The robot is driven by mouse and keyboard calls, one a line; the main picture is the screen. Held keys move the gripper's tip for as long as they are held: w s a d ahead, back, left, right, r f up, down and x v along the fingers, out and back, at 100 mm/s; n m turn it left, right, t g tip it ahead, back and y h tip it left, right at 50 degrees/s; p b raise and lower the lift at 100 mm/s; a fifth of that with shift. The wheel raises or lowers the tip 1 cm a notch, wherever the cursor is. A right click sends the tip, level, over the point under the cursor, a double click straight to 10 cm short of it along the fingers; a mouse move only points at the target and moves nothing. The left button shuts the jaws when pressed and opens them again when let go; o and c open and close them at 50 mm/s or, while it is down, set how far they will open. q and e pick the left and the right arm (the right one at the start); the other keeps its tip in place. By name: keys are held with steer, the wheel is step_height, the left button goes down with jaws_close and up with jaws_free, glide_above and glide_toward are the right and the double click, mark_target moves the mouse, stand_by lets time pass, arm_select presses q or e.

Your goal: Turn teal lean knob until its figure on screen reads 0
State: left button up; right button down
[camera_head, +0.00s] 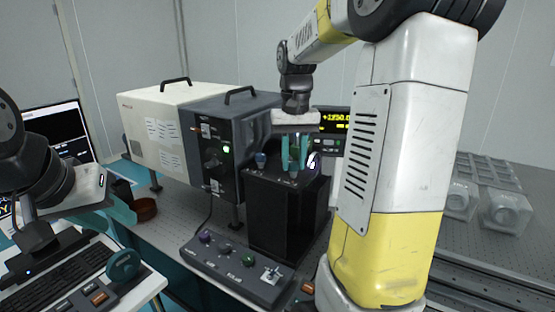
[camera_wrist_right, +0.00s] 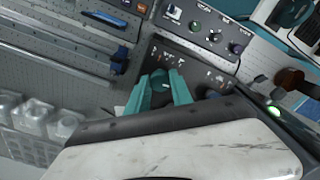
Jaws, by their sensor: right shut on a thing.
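My right gripper (camera_head: 295,170) reaches down from above onto the top of a black box (camera_head: 285,218). The fingers also show in the right wrist view (camera_wrist_right: 162,78), over the box's dark labelled top. A display (camera_head: 334,122) behind the gripper shows yellow figures, seemingly "+1350.0", partly covered by the arm; a smaller yellow line below is unreadable. My left gripper (camera_head: 118,218) is at the left above the desk, fingers apart, with nothing visible between them.
A blue knob (camera_head: 260,159) stands beside the gripped one. A low panel (camera_head: 215,262) with purple and green knobs and a switch lies in front. A white and dark grey housing (camera_head: 215,150) stands behind left. A keyboard (camera_head: 85,275) and monitor (camera_head: 60,132) are at left; clear containers (camera_head: 505,210) at right.

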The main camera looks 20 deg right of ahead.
mark_target(294, 163)
steer(key=shift+w+r, duration=0.1)
stand_by(0.4)
steer(key=c, duration=1.1)
jaws_free()
step_height(294, 163, up, 8)
steer(key=shift+f, duration=0.15)
steer(key=shift+s+a+f+n+t+y, duration=0.45)
steer(key=shift+s+a+f+t, duration=0.85)
steer(key=shift+s, duration=1.4)
steer(key=shift+s+a+f+n+t+y, duration=0.3)
steer(key=shift+s+a+f+n+t, duration=0.35)
steer(key=shift+s+a, duration=1.7)
steer(key=shift+s+a+f+n+t+y, duration=0.4)
steer(key=shift+s+a+f+t, duration=0.65)
steer(key=shift+s, duration=2.05)
